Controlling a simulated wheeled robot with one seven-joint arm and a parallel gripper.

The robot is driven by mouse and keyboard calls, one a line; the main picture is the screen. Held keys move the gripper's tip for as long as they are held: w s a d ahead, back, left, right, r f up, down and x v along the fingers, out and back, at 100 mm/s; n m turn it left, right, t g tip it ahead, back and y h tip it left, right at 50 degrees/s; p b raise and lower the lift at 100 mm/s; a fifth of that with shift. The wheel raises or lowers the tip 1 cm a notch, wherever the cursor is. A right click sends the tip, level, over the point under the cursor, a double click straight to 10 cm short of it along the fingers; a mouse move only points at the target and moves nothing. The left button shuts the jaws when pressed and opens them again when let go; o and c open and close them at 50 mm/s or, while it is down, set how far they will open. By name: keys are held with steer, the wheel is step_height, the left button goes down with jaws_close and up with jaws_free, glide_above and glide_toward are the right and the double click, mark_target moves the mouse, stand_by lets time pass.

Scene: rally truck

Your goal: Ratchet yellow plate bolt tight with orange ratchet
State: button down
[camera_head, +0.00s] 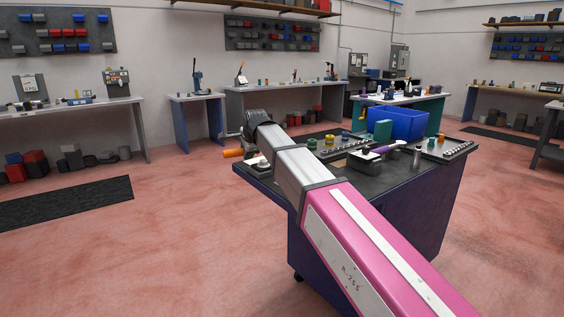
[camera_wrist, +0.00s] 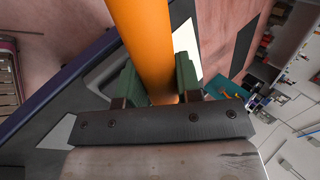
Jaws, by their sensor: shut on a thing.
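The orange ratchet (camera_head: 233,153) shows in the head view as a short length of orange handle sticking out past the left edge of the dark-topped cart (camera_head: 400,168). In the wrist view its thick orange handle (camera_wrist: 140,35) runs from the top down between the green pads of my gripper (camera_wrist: 158,80). My gripper is shut on that handle. In the head view my wrist and arm hide the gripper. The ratchet's head is hidden in both views. I cannot make out the yellow plate or its bolt, nor whether the ratchet sits on it.
The cart top holds a blue bin (camera_head: 398,123), a purple-handled tool (camera_head: 382,149), a metal cylinder (camera_head: 417,157) and small yellow and green parts. Benches line the back wall. A black mat (camera_head: 65,203) lies on the open pink floor to the left.

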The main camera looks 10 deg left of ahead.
steer(key=shift+w+a+r+m+h, duration=0.1)
steer(key=shift+w+a+m+h, duration=0.2)
steer(key=shift+w+a+m, duration=0.25)
steer(key=shift+s+d+n, duration=0.65)
steer(key=shift+s+d, duration=0.05)
steer(key=shift+d, duration=0.1)
steer(key=shift+s+d+n+g+y, duration=0.3)
steer(key=shift+s+d+n+y, duration=0.1)
steer(key=shift+n+y, duration=0.2)
steer(key=c, duration=1.3)
jaws_free()
steer(key=shift+c, duration=0.2)
jaws_close()
